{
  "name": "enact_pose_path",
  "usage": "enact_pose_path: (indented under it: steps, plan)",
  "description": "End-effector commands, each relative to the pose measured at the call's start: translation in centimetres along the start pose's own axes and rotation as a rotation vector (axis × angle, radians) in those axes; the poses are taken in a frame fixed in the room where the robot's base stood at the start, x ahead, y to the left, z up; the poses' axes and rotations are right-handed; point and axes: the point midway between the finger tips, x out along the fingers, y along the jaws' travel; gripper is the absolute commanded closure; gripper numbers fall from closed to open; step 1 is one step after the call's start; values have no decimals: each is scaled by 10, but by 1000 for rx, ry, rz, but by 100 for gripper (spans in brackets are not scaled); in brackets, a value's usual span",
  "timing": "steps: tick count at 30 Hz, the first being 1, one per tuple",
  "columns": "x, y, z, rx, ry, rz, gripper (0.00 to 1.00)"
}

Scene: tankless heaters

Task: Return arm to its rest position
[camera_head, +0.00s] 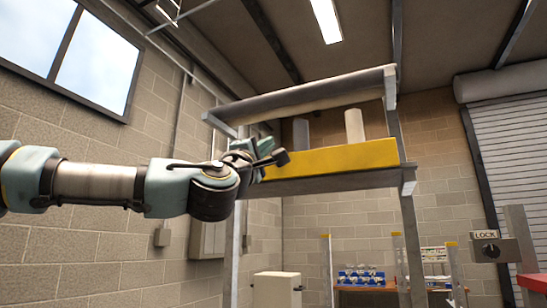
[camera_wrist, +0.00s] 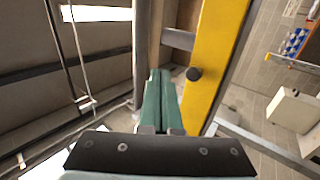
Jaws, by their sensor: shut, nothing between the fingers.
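My arm reaches in from the left in the head view, raised and stretched out toward a tall metal frame. My gripper (camera_head: 258,146) is at the arm's end, close to the left end of a yellow beam (camera_head: 335,157) on the frame; the head view does not show whether they touch. In the wrist view my gripper (camera_wrist: 160,90) shows two green fingers lying together, shut with nothing between them.
The grey frame's post (camera_head: 411,240) and upper bar (camera_head: 305,97) stand around the gripper. A block wall (camera_head: 60,150) is behind the arm. A white box (camera_head: 277,289) stands below. A lock panel (camera_head: 487,247) is at the right, and a table with blue items (camera_head: 361,276) is at the back.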

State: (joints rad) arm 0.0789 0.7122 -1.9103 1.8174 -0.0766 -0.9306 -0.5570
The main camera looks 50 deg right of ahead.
Motion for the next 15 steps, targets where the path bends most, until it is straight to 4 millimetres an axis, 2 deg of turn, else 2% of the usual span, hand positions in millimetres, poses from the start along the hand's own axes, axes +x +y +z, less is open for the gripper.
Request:
enact_pose_path:
  steps: [1,6,15]
  plan:
    - [-8,2,-1,3,1,1,100]
    - [-19,13,0,1,1,0,100]
    - [-22,17,0,0,0,0,100]
